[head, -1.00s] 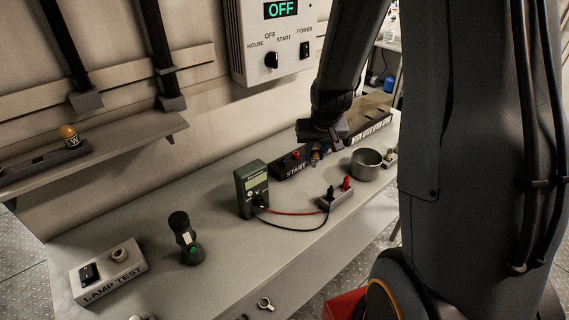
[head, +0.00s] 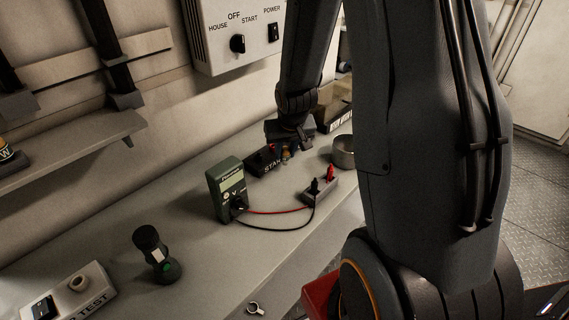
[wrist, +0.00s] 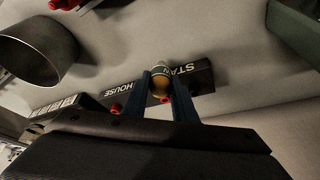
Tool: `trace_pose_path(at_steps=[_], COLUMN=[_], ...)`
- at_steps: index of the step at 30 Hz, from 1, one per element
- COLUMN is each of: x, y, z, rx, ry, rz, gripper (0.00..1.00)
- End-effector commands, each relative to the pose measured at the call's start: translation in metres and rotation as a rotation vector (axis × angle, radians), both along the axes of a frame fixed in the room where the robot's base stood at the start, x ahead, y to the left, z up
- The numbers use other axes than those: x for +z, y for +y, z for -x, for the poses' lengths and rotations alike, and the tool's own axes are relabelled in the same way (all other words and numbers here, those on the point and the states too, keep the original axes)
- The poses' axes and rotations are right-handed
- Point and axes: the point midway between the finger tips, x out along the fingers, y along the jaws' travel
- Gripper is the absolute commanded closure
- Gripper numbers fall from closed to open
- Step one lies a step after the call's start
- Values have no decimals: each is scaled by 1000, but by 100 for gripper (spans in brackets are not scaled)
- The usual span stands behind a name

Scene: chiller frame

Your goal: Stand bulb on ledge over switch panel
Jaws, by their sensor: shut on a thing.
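A small bulb with an amber-brown body and a pale end (wrist: 159,83) is between the two blue fingers of my gripper (wrist: 161,76) in the wrist view. My gripper is shut on it. In the head view my gripper (head: 286,149) hangs over the bench by the dark START/HOUSE box (head: 262,161), with the bulb small below it. The white wall switch panel (head: 225,42), marked HOUSE, OFF, START and POWER, is above. A grey ledge (head: 80,145) runs along the wall at left. A dark holder with a W label (head: 8,158) stands on it, cut off by the picture edge.
The bench (head: 105,235) holds a green meter (head: 227,190), a terminal block (head: 318,187) with leads, a dark torch (head: 157,255), a metal cup (head: 343,152) and a lamp-test box (head: 78,296). Bare bench lies between the torch and ledge.

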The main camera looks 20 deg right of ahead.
Motion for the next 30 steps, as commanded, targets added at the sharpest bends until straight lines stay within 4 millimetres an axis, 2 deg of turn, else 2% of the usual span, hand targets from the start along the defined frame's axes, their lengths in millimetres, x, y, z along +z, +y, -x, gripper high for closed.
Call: trace_pose_path(at_steps=[8,20,21,24,30], x=[-34,-38,-38,-37,-37], y=[-1,-1,-1,-1,-1], z=[0,0,0,0,0], rx=[-2,-1,-1,-1,-1], ry=[3,1,1,1,1], rz=[-1,-1,-1,-1,-1], gripper=[97,97,74,57,57])
